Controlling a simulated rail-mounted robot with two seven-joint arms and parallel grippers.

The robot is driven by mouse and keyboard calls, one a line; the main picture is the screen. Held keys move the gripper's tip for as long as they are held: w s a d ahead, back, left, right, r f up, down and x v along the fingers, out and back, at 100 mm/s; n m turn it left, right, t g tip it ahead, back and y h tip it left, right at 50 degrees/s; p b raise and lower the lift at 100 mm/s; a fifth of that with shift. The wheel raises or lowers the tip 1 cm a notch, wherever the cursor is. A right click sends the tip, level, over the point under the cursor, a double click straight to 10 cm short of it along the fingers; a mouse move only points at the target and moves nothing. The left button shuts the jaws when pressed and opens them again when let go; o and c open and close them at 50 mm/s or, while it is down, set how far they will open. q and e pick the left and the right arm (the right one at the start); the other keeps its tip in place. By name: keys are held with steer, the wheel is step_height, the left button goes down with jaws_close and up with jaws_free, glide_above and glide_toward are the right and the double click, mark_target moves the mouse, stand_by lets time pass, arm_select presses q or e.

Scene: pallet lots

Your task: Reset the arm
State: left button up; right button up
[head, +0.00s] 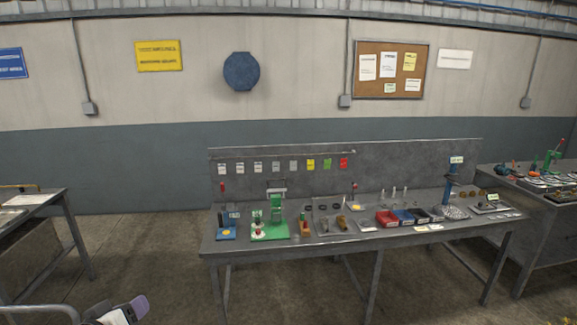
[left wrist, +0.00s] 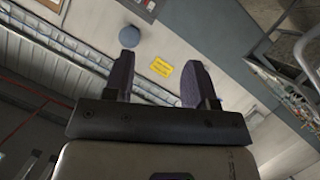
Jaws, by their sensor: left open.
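My left gripper (left wrist: 160,82) shows large in the left wrist view, with two dark purple fingers spread apart and nothing between them. Through the gap I see the wall with a yellow sign (left wrist: 162,67) and a round blue disc (left wrist: 151,35) far behind. In the head view part of my left arm and gripper (head: 138,306) shows low at the left, in front of the floor and well away from the workbench (head: 330,240). My right gripper is in neither view.
Another table (head: 65,215) stands at the left and one (head: 545,215) at the right. The floor (head: 150,250) between left table and workbench is clear.

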arm_select(q)
steer(key=s+d+f+m+g, duration=0.35)
steer(key=s+d+f, duration=0.45)
steer(key=s+f, duration=0.3)
steer(key=s+d+f+m+g, duration=0.35)
steer(key=s+d+f, duration=0.55)
steer(key=s, duration=0.4)
steer(key=s+a+f+g, duration=0.1)
steer(key=s+f+g, duration=0.2)
steer(key=s+f, duration=0.6)
step_height(320, 180, up, 31)
steer(key=s+p, duration=0.2)
steer(key=p, duration=2.8)
steer(key=shift+s+r+m+h, duration=0.15)
steer(key=shift+s+m+h, duration=0.15)
steer(key=shift+m, duration=0.1)
